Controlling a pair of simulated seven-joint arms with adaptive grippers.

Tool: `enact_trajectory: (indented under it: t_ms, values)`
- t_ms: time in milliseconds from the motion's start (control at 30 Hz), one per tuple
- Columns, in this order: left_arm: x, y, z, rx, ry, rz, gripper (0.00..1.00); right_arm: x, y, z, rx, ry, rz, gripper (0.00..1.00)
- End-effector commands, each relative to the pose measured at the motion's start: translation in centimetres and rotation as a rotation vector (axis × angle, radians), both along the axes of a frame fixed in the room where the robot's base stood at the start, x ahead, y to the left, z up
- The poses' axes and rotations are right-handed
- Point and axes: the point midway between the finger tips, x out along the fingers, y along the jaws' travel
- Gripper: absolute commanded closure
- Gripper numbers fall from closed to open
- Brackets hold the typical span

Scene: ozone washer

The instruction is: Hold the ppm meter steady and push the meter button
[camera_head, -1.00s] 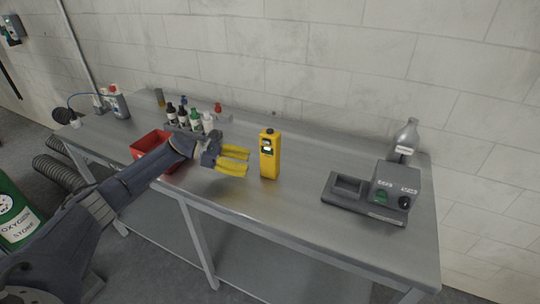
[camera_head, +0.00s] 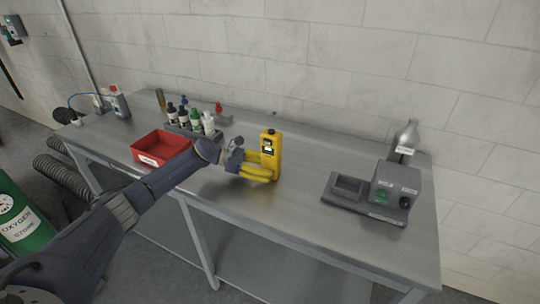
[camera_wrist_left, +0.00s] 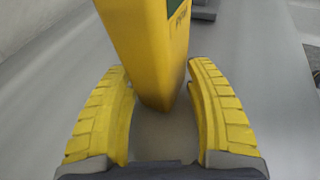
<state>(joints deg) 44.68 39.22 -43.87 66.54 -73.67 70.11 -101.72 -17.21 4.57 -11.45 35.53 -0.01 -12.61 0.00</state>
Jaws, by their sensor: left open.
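The yellow ppm meter (camera_head: 271,152) stands upright on the grey metal table. A small lit screen and dark parts show on its upper face; I cannot make out the button clearly. My left gripper (camera_head: 263,168), with yellow fingers, is open at the meter's left side, low on its body. In the left wrist view the meter (camera_wrist_left: 152,50) stands between the tips of the open fingers (camera_wrist_left: 165,105), with a gap beside each finger nearer the palm. Whether a fingertip touches it I cannot tell. My right gripper is not in view.
A red tray (camera_head: 160,148) and a rack of several bottles (camera_head: 190,122) stand left of the meter. The table (camera_head: 300,170) between meter and device is clear.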

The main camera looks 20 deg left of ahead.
Motion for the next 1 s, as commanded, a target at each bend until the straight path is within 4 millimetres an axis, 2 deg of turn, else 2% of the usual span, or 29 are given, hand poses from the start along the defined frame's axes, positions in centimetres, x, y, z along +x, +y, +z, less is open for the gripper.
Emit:
enact_trajectory:
  t_ms: [267,533,700,1000]
  values:
    - [0.02,-0.02,0.0,0.0,0.0,0.0,0.44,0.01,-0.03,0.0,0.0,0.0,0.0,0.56]
    - [0.01,0.0,0.0,0.0,0.0,0.0,0.75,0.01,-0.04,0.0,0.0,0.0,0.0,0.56]
    - [0.0,0.01,-0.02,0.0,0.001,0.0,0.77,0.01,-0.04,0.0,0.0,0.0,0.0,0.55]
    - [-0.01,0.0,-0.05,0.001,0.001,0.0,0.77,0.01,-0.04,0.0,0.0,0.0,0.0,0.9]
